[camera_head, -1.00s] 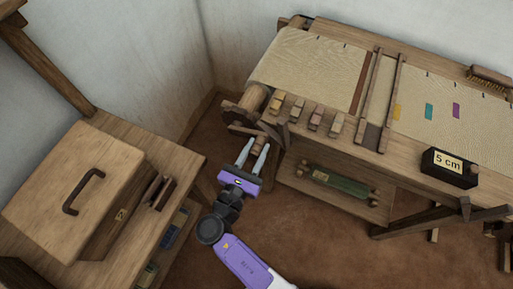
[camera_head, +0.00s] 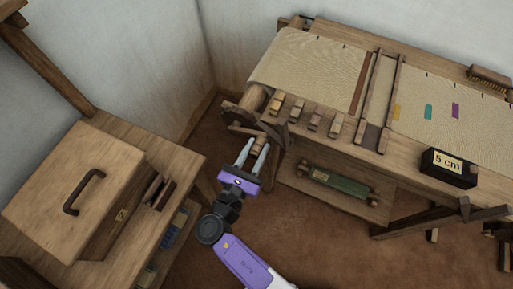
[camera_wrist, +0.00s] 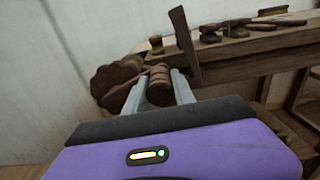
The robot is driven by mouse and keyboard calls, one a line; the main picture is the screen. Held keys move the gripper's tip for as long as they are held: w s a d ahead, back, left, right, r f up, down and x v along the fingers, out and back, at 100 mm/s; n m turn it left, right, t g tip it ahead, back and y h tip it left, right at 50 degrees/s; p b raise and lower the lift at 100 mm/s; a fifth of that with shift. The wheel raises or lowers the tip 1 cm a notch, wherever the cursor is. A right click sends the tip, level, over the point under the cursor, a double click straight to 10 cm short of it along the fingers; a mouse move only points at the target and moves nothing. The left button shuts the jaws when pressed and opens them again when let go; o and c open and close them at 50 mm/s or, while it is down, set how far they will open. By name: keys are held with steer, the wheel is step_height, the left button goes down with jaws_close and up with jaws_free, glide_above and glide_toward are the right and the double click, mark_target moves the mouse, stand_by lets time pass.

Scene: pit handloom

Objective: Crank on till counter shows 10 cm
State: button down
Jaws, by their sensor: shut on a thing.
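The counter (camera_head: 448,168) is a black box at the loom's front right, and its label reads 5 cm. The wooden crank handle (camera_head: 258,143) sticks out at the loom's left end, below the cloth roller (camera_head: 256,97). My gripper (camera_head: 252,150) is shut on the crank handle, one finger on each side. In the wrist view the ribbed handle (camera_wrist: 159,85) sits between the two pale fingers, in front of a round notched wooden wheel (camera_wrist: 112,80). The pale cloth (camera_head: 315,65) lies stretched over the loom.
Several small wooden blocks (camera_head: 297,108) stand along the loom's front edge. A green roll (camera_head: 338,182) lies on the lower shelf. At left, a bench holds a wooden box (camera_head: 75,190) with a dark handle. Bare floor lies between bench and loom.

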steer(key=shift+w+a+r+n+p, duration=0.1)
steer(key=shift+a+r+n+p, duration=0.2)
steer(key=shift+r+n+p, duration=0.6)
steer(key=shift+w+a+r+n+p, duration=0.1)
steer(key=shift+a+r+n+p, duration=0.3)
steer(key=shift+p, duration=0.85)
steer(key=shift+w+a+r+n+p, duration=0.2)
steer(key=shift+a+r+n+p, duration=0.3)
steer(key=shift+n+p, duration=0.45)
steer(key=shift+w+a+r+n+p, duration=0.15)
steer(key=shift+a+r+n+p, duration=0.3)
steer(key=shift+n+p, duration=0.5)
steer(key=c, duration=1.1)
jaws_free()
steer(key=shift+o, duration=0.2)
steer(key=b+v, duration=0.1)
steer(key=v, duration=0.6)
steer(key=shift+s, duration=0.4)
steer(key=shift+a, duration=0.1)
